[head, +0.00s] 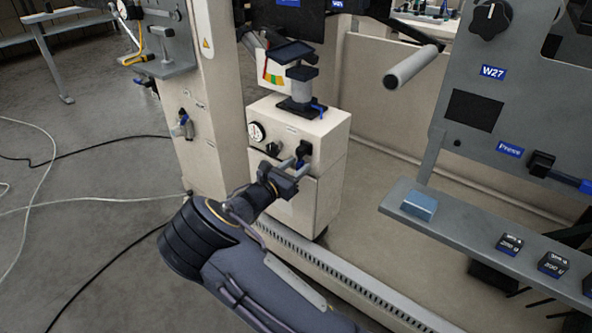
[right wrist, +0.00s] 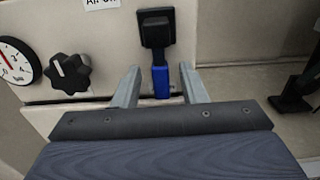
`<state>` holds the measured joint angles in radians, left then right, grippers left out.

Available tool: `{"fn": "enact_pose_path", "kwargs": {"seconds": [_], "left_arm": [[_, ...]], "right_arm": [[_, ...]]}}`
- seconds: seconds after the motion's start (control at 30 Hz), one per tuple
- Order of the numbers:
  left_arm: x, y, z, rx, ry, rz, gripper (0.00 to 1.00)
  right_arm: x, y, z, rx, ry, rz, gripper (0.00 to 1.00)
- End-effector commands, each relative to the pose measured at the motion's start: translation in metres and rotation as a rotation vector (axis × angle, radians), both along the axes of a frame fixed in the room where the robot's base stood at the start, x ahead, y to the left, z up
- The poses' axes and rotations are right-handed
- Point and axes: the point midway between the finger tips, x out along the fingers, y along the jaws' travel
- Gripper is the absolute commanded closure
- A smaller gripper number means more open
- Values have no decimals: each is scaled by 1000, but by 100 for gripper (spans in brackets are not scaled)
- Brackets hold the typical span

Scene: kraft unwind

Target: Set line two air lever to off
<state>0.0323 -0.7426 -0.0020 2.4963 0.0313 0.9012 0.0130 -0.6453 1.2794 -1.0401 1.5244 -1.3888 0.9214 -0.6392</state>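The air lever (right wrist: 161,80) has a black pivot block and a blue handle that hangs straight down on the pale front of a box. In the head view its black pivot (head: 304,148) shows just beyond my fingertips, with the blue handle mostly hidden there. My right gripper (right wrist: 160,76) is open, with one finger on each side of the blue handle and a gap visible on both sides. In the head view my right gripper (head: 292,168) is at the front of the box. A partly cut-off label (right wrist: 101,3) above reads "Air O". My left gripper is not in view.
A round gauge (right wrist: 15,62) and a black knob (right wrist: 70,74) sit left of the lever. The pale box (head: 325,125) stands beside a pale column (head: 212,90). A grey panel with a shelf (head: 460,232) and small blocks is at the right.

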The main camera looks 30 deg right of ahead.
Motion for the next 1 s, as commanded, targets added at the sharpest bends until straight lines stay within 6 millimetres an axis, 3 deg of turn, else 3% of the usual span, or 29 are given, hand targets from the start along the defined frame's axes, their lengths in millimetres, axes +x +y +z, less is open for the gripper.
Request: {"fn": "enact_pose_path", "kwargs": {"seconds": [0.33, 0.63, 1.0], "left_arm": [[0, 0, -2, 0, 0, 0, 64], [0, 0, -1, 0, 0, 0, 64], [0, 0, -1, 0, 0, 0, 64]], "right_arm": [[2, -5, 1, 1, -1, 0, 63], [2, -5, 0, 1, -1, 0, 100], [2, 1, 0, 6, -13, 1, 100]]}}
